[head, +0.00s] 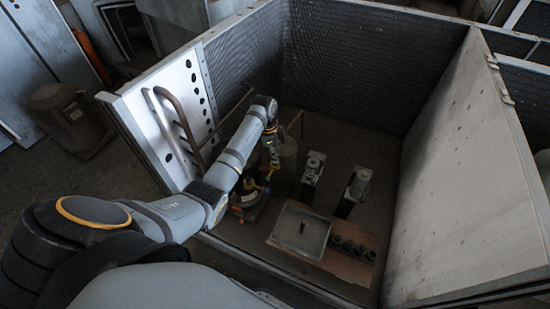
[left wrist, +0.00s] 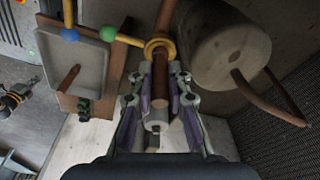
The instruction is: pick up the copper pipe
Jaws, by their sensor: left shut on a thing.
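My left gripper (head: 270,154) reaches down inside the open housing in the head view. In the left wrist view its fingers (left wrist: 160,82) are shut on a copper-brown pipe (left wrist: 161,70). The pipe runs between the fingers and through or behind a yellow ring (left wrist: 159,44); I cannot tell which. The ring joins yellow rods with a blue ball (left wrist: 69,34) and a green ball (left wrist: 108,33). In the head view the gripped part is too small and dark to make out. My right gripper is not in view.
A wooden drum (left wrist: 222,45) stands close beside the gripper, with a bent brown rod (left wrist: 268,98) near it. A grey tray (head: 287,222) lies on a brown board (head: 350,262) with several dark cylinders. Mesh walls and a pale panel (head: 465,170) enclose the space.

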